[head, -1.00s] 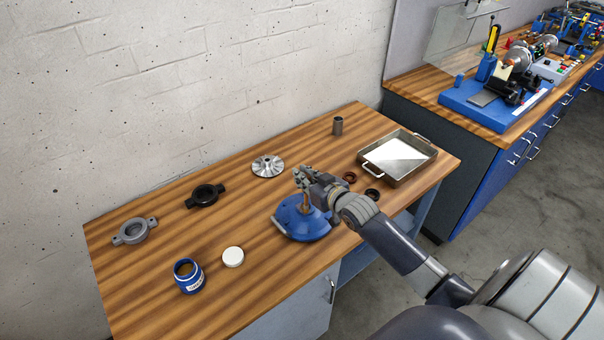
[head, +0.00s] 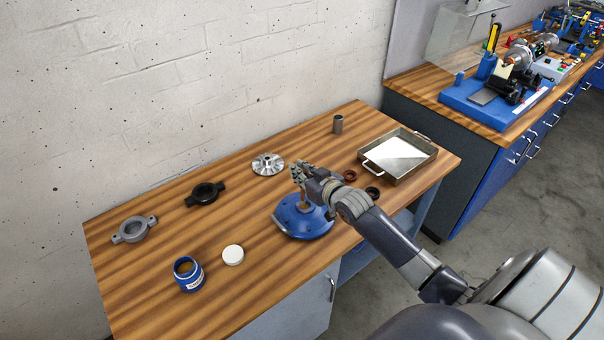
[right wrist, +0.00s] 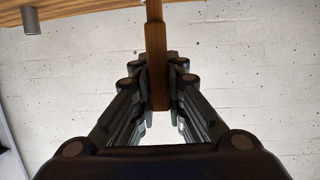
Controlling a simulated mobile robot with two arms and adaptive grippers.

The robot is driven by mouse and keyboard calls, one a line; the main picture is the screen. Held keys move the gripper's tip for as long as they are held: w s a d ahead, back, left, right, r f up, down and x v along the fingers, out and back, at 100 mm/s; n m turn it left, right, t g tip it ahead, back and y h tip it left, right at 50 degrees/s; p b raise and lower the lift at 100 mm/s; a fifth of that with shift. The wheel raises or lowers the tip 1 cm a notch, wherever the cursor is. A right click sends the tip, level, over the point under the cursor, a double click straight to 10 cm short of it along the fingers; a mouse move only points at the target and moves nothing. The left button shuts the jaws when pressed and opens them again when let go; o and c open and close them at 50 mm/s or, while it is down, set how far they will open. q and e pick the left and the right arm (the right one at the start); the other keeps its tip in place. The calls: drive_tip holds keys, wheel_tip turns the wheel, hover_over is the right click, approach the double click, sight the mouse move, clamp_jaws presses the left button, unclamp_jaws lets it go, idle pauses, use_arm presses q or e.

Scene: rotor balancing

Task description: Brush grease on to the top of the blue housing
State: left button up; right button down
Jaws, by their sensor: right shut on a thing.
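The blue housing (head: 303,224) is a round blue part lying on the wooden bench. My right gripper (head: 301,178) is over its top in the head view. In the right wrist view the fingers (right wrist: 158,85) are shut on a brown wooden handle (right wrist: 156,50), which I take for the brush. The brush (head: 303,198) points down at the housing; its tip is too small to tell whether it touches. An open blue jar (head: 190,279) stands at the front left, with a white lid (head: 233,255) beside it. My left gripper is not in view.

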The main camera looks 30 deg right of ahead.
drive_tip(key=shift+w, duration=0.8)
drive_tip(key=shift+s+p, duration=0.6)
drive_tip(key=shift+s, duration=0.45)
drive_tip(key=shift+s+p, duration=0.45)
drive_tip(key=shift+s, duration=0.05)
drive_tip(key=shift+s+d, duration=0.1)
drive_tip(key=shift+s, duration=0.05)
